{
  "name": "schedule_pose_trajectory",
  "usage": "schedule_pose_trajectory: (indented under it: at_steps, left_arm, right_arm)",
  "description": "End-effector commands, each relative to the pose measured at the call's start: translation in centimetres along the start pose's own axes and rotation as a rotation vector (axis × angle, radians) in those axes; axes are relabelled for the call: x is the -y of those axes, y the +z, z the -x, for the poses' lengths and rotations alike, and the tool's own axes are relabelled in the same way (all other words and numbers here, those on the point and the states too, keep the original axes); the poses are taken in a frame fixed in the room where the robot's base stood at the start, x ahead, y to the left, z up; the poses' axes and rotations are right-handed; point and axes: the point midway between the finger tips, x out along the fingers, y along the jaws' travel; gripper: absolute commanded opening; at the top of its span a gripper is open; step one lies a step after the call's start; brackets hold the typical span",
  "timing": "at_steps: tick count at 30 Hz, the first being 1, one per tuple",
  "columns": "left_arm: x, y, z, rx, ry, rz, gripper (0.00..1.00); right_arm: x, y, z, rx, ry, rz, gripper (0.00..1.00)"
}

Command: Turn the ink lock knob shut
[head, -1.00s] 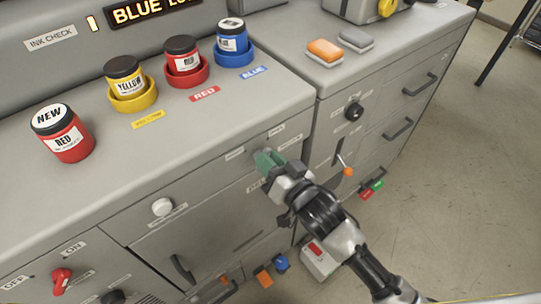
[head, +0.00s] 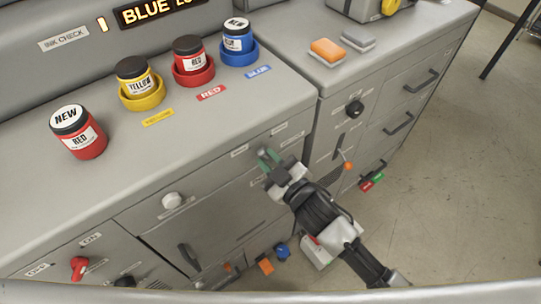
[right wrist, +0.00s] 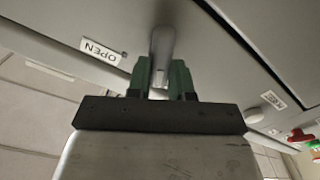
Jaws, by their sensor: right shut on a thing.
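The ink lock knob is a small grey lever on the front of the grey cabinet, and its top shows in the head view (head: 263,151). In the right wrist view the knob (right wrist: 162,45) stands between the green fingertips. My right gripper (head: 269,159) is shut on it, and the fingers hide part of it. The right gripper also shows in the right wrist view (right wrist: 161,78). An OPEN label (right wrist: 101,52) is upside down left of the knob there. My left gripper is not in view.
A white round knob (head: 172,200) and a red switch (head: 79,267) are on the cabinet front to the left. Ink jars, including a loose red one (head: 78,133), stand on top.

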Motion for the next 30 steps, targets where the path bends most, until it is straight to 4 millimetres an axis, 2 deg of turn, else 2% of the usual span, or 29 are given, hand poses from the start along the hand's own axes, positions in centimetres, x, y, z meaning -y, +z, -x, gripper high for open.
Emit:
schedule_pose_trajectory:
  at_steps: [12,30]
  left_arm:
    - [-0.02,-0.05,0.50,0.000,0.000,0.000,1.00]
    - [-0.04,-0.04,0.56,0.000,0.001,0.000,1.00]
  right_arm:
    - [0.30,0.02,0.01,0.000,-0.001,0.246,0.00]
    - [0.36,0.10,0.02,0.000,-0.001,0.311,0.00]
